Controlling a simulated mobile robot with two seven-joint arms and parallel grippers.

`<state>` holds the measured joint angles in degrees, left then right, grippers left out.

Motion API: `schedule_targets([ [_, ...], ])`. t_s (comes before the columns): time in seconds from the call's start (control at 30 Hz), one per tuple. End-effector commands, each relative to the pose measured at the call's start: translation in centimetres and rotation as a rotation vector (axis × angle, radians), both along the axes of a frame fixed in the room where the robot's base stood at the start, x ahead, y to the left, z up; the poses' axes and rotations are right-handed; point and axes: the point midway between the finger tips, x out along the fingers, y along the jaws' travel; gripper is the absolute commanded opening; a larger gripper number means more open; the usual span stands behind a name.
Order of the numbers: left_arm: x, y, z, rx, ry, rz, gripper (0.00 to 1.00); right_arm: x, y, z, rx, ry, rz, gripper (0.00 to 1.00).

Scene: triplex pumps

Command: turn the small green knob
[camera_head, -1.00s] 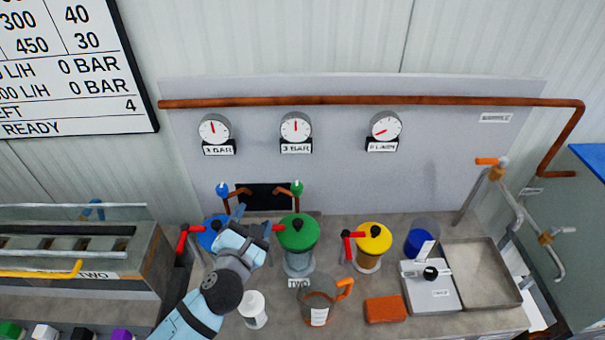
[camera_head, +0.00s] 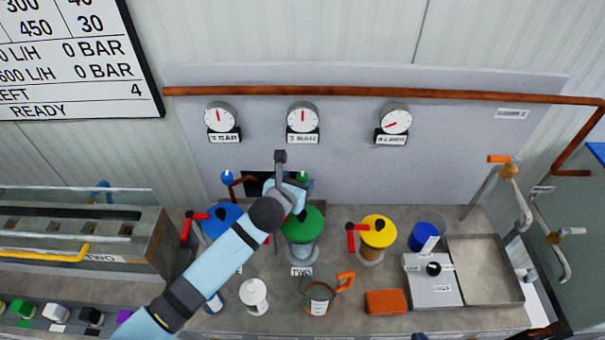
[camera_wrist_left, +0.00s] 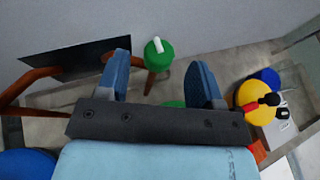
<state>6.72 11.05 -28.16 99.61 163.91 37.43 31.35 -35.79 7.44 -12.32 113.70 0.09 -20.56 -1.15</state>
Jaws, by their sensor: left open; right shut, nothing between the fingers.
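The small green knob (camera_head: 302,178), with a white bar across its top, stands on a copper pipe behind the large green-lidded pump (camera_head: 303,224). In the left wrist view the small green knob (camera_wrist_left: 158,53) shows in the gap between my left fingers, apart from both. My left gripper (camera_head: 293,187) is open and empty, close to the knob, above and behind the green lid. Its blue fingers (camera_wrist_left: 161,60) are spread wide in the wrist view. A small dark tip at the bottom edge looks like my right gripper (camera_head: 418,336), shut; most of it is hidden below the frame.
A small blue knob (camera_head: 227,177) stands left of the green one. A grey backboard (camera_head: 440,150) with gauges rises behind. A jug (camera_head: 318,298) and white container (camera_head: 254,296) stand in front.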

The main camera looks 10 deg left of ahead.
Motion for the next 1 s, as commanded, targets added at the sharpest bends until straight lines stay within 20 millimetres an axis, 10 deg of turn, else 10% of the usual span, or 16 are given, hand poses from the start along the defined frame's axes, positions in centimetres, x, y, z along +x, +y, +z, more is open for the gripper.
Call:
schedule_targets([
  [0.63,3.7,-0.7,-1.6,0.001,0.000,0.000,0.61,0.0,-0.1,0.3,-0.001,0.001,-0.003,0.00],
  [0.83,3.7,-0.7,-1.6,0.001,0.000,0.000,0.15,0.0,-0.1,0.3,-0.002,0.001,-0.004,0.00],
  [1.0,3.7,-0.7,-1.6,0.001,0.000,-0.002,0.12,0.0,-0.1,0.3,-0.002,0.001,-0.004,0.00],
])
